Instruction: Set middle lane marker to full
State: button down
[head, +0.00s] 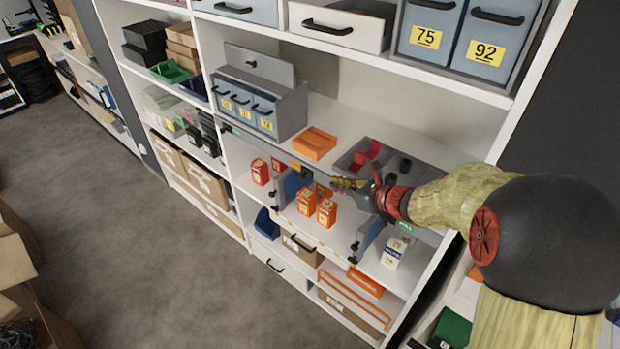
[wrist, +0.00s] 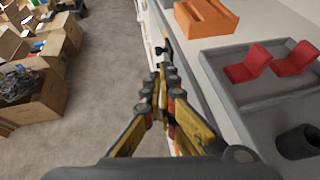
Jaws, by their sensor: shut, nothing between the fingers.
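A grey rail (head: 262,144) runs along the shelf front above three lanes of small boxes. An orange tag (head: 295,163) shows on it to the left and a green tag with pale lettering (head: 405,226) to the right. My gripper (head: 338,184) is at the rail between these tags, above the middle lane's orange boxes (head: 327,211); it hides the rail there, so I cannot read a middle marker. In the wrist view my gripper (wrist: 162,76) is shut and empty, fingertips together. A small dark knob (wrist: 163,49) shows just beyond the fingertips; I cannot tell if they touch.
A grey tray (wrist: 235,95) with red holders (wrist: 248,66) and a dark cup (wrist: 297,141) lies on the shelf right beside my gripper. An orange bin (head: 314,143) and grey drawer unit (head: 290,112) stand further left.

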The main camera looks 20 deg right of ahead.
aim_at(304, 176)
jog(key=b+x, duration=0.1)
jog(key=x, duration=1.3)
jog(key=shift+w+a, duration=0.1)
jog(key=w+a+b, duration=0.3)
jog(key=w, duration=0.2)
jog(key=shift+a, duration=0.25)
jog(key=shift+s+d+r, duration=0.1)
jog(key=shift+r, duration=0.05)
